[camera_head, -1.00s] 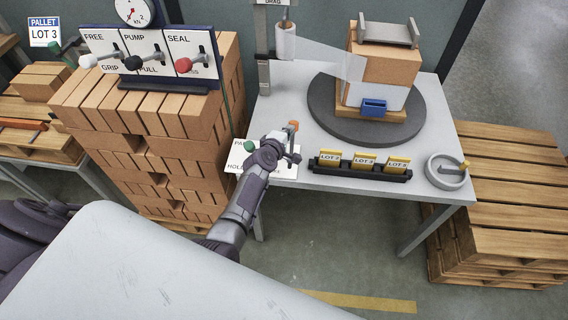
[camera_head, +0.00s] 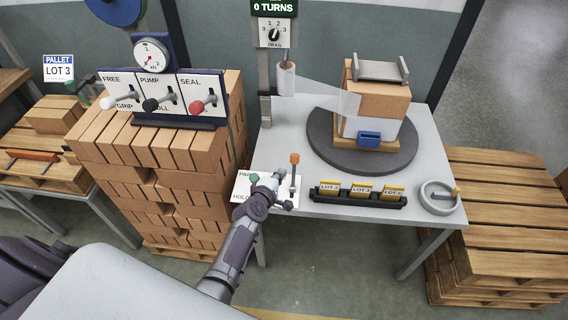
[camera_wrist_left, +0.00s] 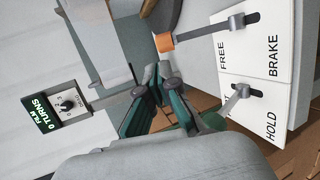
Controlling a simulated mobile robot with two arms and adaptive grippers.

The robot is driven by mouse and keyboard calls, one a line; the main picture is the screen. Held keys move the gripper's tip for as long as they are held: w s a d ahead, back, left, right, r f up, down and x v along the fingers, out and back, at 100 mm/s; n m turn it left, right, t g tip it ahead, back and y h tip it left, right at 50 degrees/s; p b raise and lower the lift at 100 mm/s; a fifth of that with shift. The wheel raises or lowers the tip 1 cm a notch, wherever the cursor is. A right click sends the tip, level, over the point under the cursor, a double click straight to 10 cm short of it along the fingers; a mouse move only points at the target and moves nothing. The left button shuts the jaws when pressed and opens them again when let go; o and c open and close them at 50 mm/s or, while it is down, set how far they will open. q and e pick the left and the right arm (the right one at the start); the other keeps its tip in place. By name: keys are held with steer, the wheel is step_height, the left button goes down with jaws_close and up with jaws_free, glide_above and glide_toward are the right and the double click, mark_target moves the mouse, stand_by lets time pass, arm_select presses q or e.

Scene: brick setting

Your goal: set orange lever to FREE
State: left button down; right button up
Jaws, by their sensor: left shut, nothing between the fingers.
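The orange lever (camera_head: 294,160) is at the table's front left corner, on a white panel. In the left wrist view its orange knob (camera_wrist_left: 165,42) is on a grey rod on the FREE/BRAKE panel (camera_wrist_left: 263,75). The rod leans from its slot toward the FREE side, away from BRAKE. My left gripper (camera_head: 276,187) is shut and empty, just left of the lever in the head view. In the wrist view its fingers (camera_wrist_left: 158,95) point toward the knob, apparently apart from it. My right gripper is not in view.
A green-knobbed lever (camera_wrist_left: 213,120) on the HOLD panel is close beside my left fingers. Stacked bricks (camera_head: 180,190) stand to the left.

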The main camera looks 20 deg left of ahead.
arm_select(q)
steer(key=p+v, duration=0.1)
steer(key=v, duration=0.3)
steer(key=shift+r, duration=0.15)
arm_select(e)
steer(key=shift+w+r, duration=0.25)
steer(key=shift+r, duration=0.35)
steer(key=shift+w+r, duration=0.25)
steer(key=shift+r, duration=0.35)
arm_select(q)
steer(key=shift+s, duration=0.1)
